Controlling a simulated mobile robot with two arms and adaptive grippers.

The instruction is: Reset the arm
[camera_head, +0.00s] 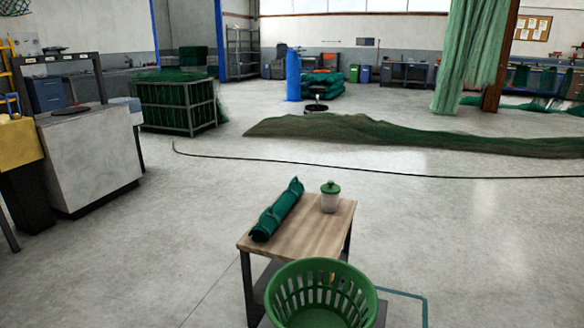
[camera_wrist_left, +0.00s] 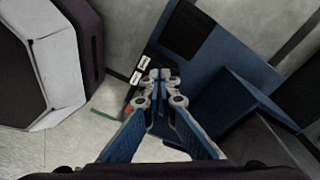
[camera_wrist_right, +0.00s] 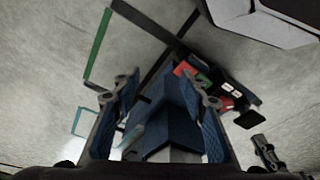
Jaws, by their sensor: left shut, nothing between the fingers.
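Neither of my arms shows in the head view. In the left wrist view, my left gripper (camera_wrist_left: 160,88) has its fingertips together with nothing held between them. Dark blue boxy parts and a white-and-black rounded body lie behind it; I cannot tell exactly what all of these are. In the right wrist view, my right gripper (camera_wrist_right: 164,92) has its two fingers spread apart, and no object is gripped between them. Dark blue parts and grey floor show beyond its fingers.
A small wooden-topped table (camera_head: 303,235) stands ahead, with a rolled green net (camera_head: 276,211) and a green-lidded jar (camera_head: 330,196) on it. A green basket (camera_head: 321,297) is at its near side. A long net pile (camera_head: 385,134) lies beyond a black cable (camera_head: 330,161). Open floor surrounds the table.

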